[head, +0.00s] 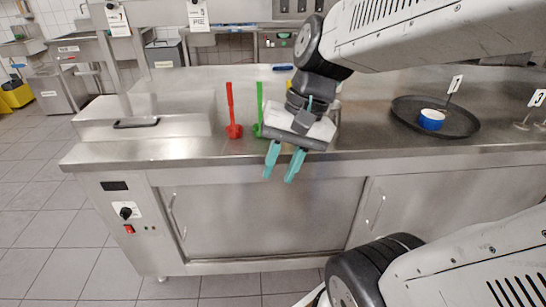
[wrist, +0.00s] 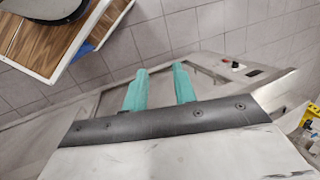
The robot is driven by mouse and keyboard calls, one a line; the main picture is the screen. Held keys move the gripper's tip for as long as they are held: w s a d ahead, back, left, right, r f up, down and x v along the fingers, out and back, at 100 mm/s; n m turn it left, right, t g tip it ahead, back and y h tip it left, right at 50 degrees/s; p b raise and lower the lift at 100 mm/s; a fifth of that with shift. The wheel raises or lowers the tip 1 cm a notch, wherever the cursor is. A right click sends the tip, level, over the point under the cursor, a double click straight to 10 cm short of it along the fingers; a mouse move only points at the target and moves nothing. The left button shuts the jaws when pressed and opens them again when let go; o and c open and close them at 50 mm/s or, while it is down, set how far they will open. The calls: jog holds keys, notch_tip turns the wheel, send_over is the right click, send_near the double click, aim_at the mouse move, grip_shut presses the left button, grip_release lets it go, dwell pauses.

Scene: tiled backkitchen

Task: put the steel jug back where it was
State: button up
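I cannot make out a steel jug for certain in either view. My gripper (head: 281,176) hangs over the front edge of the steel counter (head: 370,140) in the head view, its teal fingers pointing down. The fingers stand apart with nothing between them. In the wrist view my gripper (wrist: 160,70) is also open and empty, above the counter's front and the tiled floor. The gripper and arm hide part of the worktop behind them.
A red ladle (head: 232,115) and a green ladle (head: 259,112) are left of my gripper. A dark round tray (head: 465,123) carries a blue cup (head: 431,121) at right. A steel lidded box (head: 145,115) is at left. A wood-topped surface (wrist: 35,45) shows in the wrist view.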

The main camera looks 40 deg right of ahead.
jog(key=shift+s+d+r+n+t+h, duration=0.15)
jog(key=shift+s+r+n+h, duration=0.1)
jog(key=shift+s+n+h, duration=0.55)
jog(key=shift+s+a+r+n+t+h, duration=0.15)
jog(key=shift+s+n+h, duration=0.4)
jog(key=shift+s+n, duration=0.6)
jog(key=shift+s+d+r+n+t+h, duration=0.1)
jog(key=shift+s+r+n+h, duration=0.2)
jog(key=shift+s+n+h, duration=0.65)
